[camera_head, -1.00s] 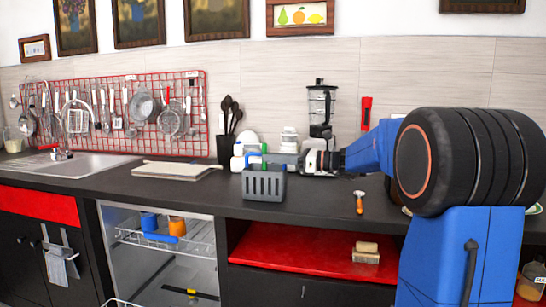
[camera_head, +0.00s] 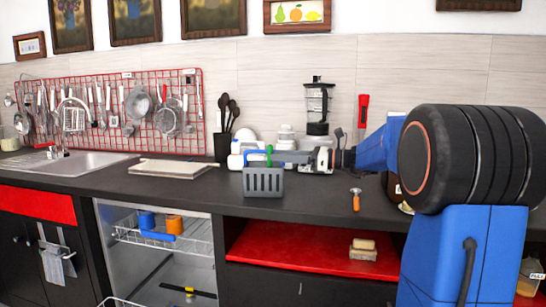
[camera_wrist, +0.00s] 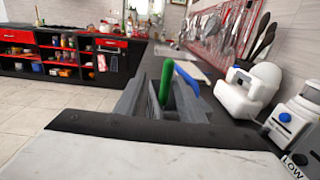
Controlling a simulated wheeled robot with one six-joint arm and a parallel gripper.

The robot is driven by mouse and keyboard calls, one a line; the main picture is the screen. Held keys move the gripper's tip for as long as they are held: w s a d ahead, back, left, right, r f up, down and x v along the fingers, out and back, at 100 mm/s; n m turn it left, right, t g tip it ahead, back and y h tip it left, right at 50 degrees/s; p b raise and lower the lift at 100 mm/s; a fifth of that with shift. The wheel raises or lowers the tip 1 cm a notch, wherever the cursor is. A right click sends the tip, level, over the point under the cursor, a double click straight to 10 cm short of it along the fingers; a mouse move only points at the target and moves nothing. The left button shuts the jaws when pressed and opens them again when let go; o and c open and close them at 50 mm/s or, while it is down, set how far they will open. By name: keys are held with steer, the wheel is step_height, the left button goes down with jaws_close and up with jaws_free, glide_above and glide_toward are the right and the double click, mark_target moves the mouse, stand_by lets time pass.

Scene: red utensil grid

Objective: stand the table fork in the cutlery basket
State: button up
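The grey slotted cutlery basket (camera_head: 263,183) stands on the dark counter near its front edge. A green handle (camera_head: 269,154) stands upright above the basket. In the wrist view the green handle (camera_wrist: 166,82) is beside a leaning blue handle (camera_wrist: 188,80), amid grey parts. I cannot make out fork tines, so I cannot tell which piece is the table fork. My gripper (camera_head: 283,157) reaches in from the right, level with the green handle, just above and behind the basket. Whether its fingers touch that handle is hidden.
A pale board (camera_head: 168,169) lies left. The counter between board and basket is clear.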

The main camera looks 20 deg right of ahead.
steer(key=v, duration=1.3)
steer(key=shift+s+d, duration=0.1)
stand_by(0.5)
steer(key=s+a+f+n+g+h, duration=0.3)
steer(key=s+a+f+n, duration=0.3)
steer(key=a, duration=0.3)
steer(key=s+a+f+n+g+h, duration=0.2)
steer(key=s+a+f+n+g, duration=0.1)
steer(key=s+a+f, duration=0.6)
steer(key=s+d+f+n+h, duration=0.1)
steer(key=s+f+n+h, duration=0.8)
steer(key=s+f+n, duration=0.4)
steer(key=s+n, duration=0.3)
steer(key=shift+s+d+f+h, duration=0.2)
steer(key=shift+s+f+h, duration=0.1)
steer(key=shift+s+f, duration=0.1)
